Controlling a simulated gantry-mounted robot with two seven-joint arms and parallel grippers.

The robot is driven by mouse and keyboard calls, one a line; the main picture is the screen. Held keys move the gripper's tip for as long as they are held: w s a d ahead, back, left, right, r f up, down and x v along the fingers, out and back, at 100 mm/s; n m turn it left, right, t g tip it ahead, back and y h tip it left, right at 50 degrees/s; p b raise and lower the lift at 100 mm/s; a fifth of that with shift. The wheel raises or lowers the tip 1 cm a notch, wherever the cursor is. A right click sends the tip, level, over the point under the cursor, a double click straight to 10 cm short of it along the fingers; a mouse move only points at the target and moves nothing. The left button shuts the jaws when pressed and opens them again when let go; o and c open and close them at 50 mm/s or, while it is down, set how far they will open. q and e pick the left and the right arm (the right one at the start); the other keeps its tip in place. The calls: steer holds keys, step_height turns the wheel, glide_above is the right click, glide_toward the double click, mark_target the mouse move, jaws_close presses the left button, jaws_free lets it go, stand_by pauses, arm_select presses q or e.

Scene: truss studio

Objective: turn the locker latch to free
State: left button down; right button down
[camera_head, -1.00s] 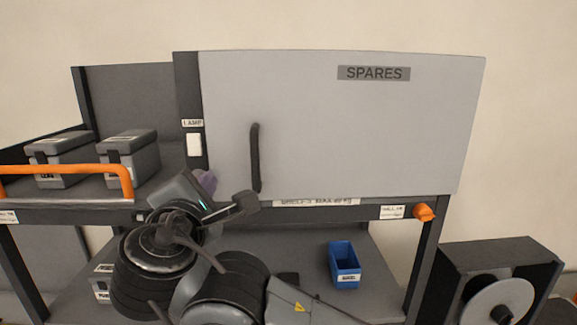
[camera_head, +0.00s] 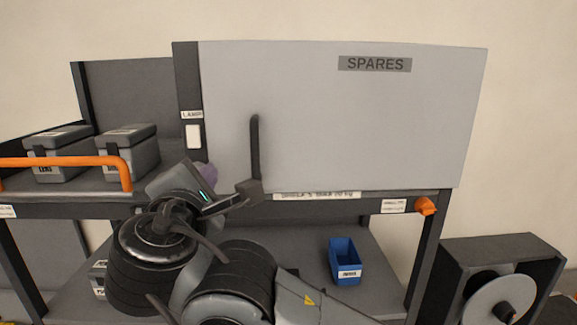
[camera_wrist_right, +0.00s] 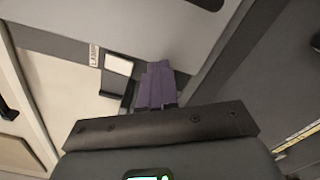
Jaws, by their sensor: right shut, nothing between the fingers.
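The locker is a wide light-grey door (camera_head: 330,120) marked SPARES, with an upright black bar handle (camera_head: 255,148) at its lower left. The door looks closed. My right gripper (camera_head: 208,174) is in front of the dark post by the door's lower left corner. Its purple fingers are together and empty, and they also show in the right wrist view (camera_wrist_right: 156,85). Contact with the post or door cannot be told. I cannot make out a separate latch; the area behind my gripper is hidden. My left gripper is out of view.
A white switch plate (camera_head: 193,136) labelled LAMP is on the post above my gripper. An orange rail (camera_head: 70,161) fronts two grey boxes (camera_head: 128,152) at left. An orange knob (camera_head: 425,206) is on the right frame. A blue bin (camera_head: 344,262) stands on the lower shelf.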

steer(key=shift+s+d+b, duration=0.2)
steer(key=shift+s+b, duration=0.75)
steer(key=shift+s, duration=1.6)
